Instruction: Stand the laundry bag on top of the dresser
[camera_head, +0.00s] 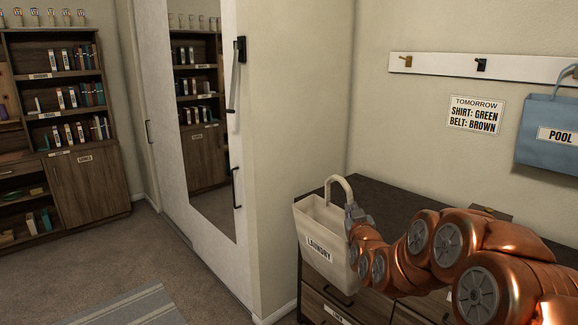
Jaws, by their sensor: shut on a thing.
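The laundry bag (322,236) is cream with a looped handle and a label reading LAUNDRY. It is upright in the lower middle of the head view. My gripper (352,212) is at the bag's upper right side, shut on it; the fingertips are partly hidden. The dresser (375,194) has a dark top and wooden drawers and stands behind and below the bag. The bag overlaps the dresser's front left part in the picture. My copper arm hides much of the dresser.
A blue POOL bag (548,134) hangs from a white hook rail (440,67) above the dresser. A sign (475,115) is on the wall. A wall corner (262,170) is close left of the bag. A mirrored wardrobe (205,130) and bookshelf (65,120) stand further left.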

